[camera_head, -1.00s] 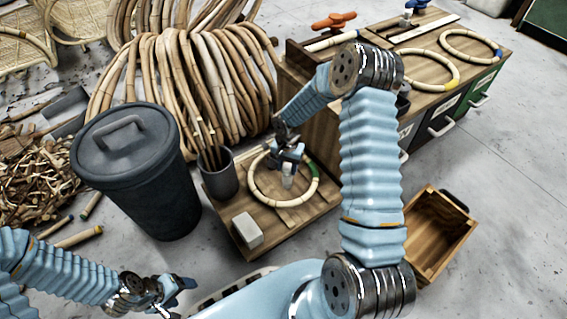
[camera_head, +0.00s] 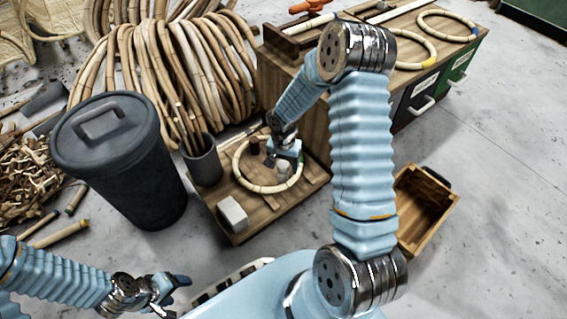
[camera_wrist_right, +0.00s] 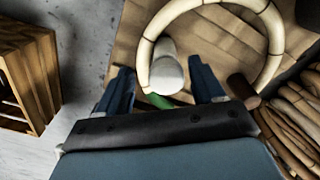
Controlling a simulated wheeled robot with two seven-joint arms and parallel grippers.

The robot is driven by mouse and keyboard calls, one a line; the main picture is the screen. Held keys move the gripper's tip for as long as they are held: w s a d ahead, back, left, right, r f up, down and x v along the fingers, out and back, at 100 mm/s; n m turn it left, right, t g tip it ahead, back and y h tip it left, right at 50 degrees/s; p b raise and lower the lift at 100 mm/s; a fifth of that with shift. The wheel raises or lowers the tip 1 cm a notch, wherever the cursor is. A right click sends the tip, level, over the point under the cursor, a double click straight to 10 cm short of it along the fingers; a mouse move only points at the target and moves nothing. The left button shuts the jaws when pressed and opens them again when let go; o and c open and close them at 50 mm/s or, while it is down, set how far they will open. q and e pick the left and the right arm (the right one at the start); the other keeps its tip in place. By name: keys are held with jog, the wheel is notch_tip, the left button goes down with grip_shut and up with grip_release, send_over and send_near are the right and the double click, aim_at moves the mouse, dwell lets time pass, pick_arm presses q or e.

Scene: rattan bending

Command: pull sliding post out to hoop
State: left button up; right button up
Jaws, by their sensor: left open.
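The hoop (camera_head: 237,170) is a pale segmented rattan ring with a green band, lying on a low wooden board (camera_head: 233,200). The sliding post (camera_head: 284,171) is a short pale cylinder inside the ring near its right side. In the right wrist view the post (camera_wrist_right: 166,72) stands against or very close to the hoop's inner edge (camera_wrist_right: 147,50). My right gripper (camera_wrist_right: 165,84) is open, with a finger on each side of the post and gaps visible. It also shows over the hoop in the head view (camera_head: 287,153). My left gripper (camera_head: 170,289) is open and empty at lower left.
A white block (camera_head: 232,213) and a cup of sticks (camera_head: 204,163) are on the board. A lidded grey bin (camera_head: 125,165) stands left, an empty wooden crate (camera_head: 424,205) right. A cabinet (camera_head: 290,90) stands behind.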

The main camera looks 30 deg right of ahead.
notch_tip(320, 180, up, 14)
jog(key=p, duration=0.3)
jog(key=shift+f, duration=0.15)
dwell(0.4)
jog(key=shift+a, duration=0.1)
